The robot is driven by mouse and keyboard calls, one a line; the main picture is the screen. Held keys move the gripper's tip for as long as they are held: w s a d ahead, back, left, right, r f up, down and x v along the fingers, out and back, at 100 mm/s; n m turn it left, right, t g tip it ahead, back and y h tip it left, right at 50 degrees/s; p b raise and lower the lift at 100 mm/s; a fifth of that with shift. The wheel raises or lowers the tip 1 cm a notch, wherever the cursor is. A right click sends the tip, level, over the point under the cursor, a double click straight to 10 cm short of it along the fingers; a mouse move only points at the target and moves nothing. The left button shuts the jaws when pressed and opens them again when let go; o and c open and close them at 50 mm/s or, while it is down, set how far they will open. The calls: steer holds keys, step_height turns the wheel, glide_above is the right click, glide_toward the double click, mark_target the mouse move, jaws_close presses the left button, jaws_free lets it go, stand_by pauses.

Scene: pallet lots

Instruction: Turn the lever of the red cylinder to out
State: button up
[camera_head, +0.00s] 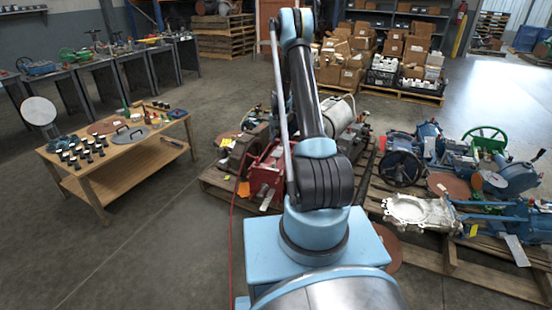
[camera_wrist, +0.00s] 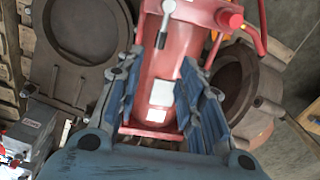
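The red cylinder (camera_wrist: 165,70) fills the middle of the wrist view, with pale labels on its side. Its lever (camera_wrist: 166,22), a short metal rod with a dark tip, shows near the top of that view, pointing down in the picture. My gripper (camera_wrist: 168,85) is open, its blue fingers spread left and right of the cylinder in the picture. Nothing is seen held; I cannot tell whether a finger touches the cylinder. In the head view, red equipment (camera_head: 266,174) sits on the pallet left of my arm, which hides part of that area and my fingertips.
A dark ring-shaped casting (camera_wrist: 72,82) and a brown round housing (camera_wrist: 238,85) flank the cylinder closely. A pallet of blue and green machinery (camera_head: 452,262) stands right. A wooden table (camera_head: 120,160) stands left, with open floor between it and the red equipment.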

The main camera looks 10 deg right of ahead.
mark_target(275, 162)
step_height(275, 162, down, 11)
steer(key=shift+a+r, duration=0.1)
steer(key=shift+r, duration=0.1)
stand_by(0.3)
jaws_close()
